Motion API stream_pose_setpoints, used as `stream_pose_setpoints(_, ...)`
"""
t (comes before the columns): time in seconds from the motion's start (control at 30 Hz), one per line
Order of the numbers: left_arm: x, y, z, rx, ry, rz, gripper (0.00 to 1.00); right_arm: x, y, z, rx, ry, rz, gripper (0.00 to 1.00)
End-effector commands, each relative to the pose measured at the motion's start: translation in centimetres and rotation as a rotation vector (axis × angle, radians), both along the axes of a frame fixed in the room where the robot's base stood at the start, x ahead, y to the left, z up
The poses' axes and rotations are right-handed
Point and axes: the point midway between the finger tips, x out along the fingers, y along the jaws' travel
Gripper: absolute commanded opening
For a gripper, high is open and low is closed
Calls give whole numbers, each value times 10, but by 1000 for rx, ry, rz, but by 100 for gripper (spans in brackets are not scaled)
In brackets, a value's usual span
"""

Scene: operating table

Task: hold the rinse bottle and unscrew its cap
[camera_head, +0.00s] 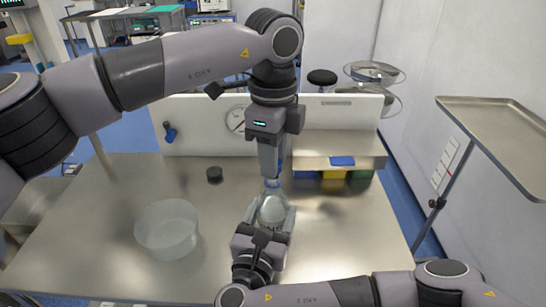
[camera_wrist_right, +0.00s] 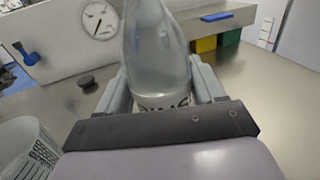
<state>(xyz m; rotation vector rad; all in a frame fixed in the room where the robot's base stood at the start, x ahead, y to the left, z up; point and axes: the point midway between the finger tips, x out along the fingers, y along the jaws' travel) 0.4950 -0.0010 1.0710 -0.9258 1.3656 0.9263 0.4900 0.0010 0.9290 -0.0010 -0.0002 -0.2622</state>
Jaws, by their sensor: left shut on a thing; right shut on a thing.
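The clear rinse bottle (camera_head: 272,209) stands upright near the middle of the steel table. My right gripper (camera_head: 268,220) is shut around its lower body from the near side. In the right wrist view the bottle (camera_wrist_right: 156,60) rises between the two fingers, with a partly hidden dark-lettered label at its base. My left gripper (camera_head: 271,172) points straight down from above and is shut on the blue cap (camera_head: 272,184) at the bottle's top. The cap is mostly hidden by the fingers, and I cannot tell whether it is loose on the neck.
A translucent tub (camera_head: 167,230) stands on the left of the steel table (camera_head: 100,215). A small dark disc (camera_head: 214,174) lies behind it. A shelf (camera_head: 335,146) with coloured bins is at the back right. A tray stand (camera_head: 495,135) is to the right.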

Motion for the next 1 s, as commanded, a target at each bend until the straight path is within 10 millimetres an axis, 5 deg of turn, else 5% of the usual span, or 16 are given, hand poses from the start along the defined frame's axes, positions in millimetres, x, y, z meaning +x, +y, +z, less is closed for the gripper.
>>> stream_pose_setpoints(0.27,0,0,2,0,-1,0,0,0,0,-1,-1,2,0,0)
stream_pose_setpoints(0.6,0,0,38,0,-1,1,0,0,0,-1,-1,2,0,0)
stream_pose_setpoints(0.83,0,0,40,0,0,-1,0,0,0,-1,-1,2,0,0)
stream_pose_setpoints(0.87,0,0,40,0,0,-1,0,0,0,-1,-1,2,0,74)
stream_pose_setpoints(0.93,0,0,40,0,0,0,0,0,0,-1,-1,2,0,97)
stream_pose_setpoints(1.0,0,0,40,0,0,0,0,0,0,-1,-1,2,0,98)
